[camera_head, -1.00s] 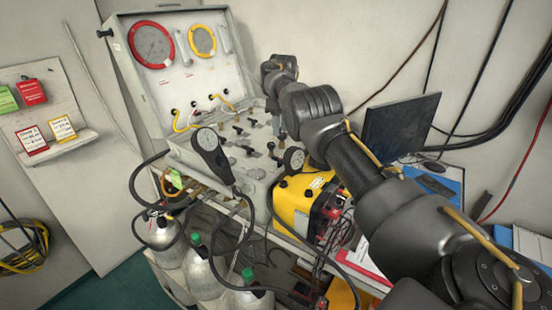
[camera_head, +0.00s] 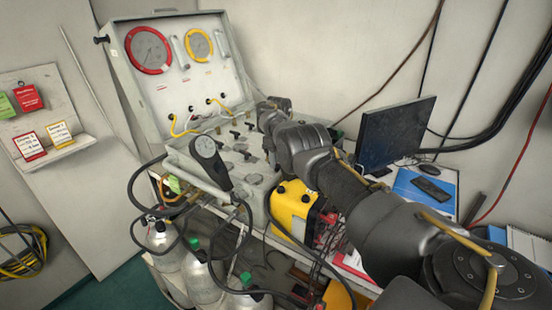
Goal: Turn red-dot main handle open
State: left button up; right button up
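The diver air panel (camera_head: 183,161) is an open grey case with its lid raised. Several small black handles (camera_head: 235,134) stand on its deck. I cannot make out a red dot on any of them, so the main handle cannot be told apart. My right arm reaches in from the lower right. My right gripper (camera_head: 270,143) points down over the right side of the deck. Its fingertips are largely hidden by my own wrist, so I cannot tell whether they are open or touching a handle. My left gripper is not in view.
The lid holds a red-ringed gauge (camera_head: 149,50) and a yellow-ringed gauge (camera_head: 199,44). A yellow unit (camera_head: 292,208), cylinders (camera_head: 203,278) and a monitor (camera_head: 396,132) are close by.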

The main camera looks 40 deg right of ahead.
jog(key=shift+w, duration=0.1)
grip_shut()
dwell(0.3)
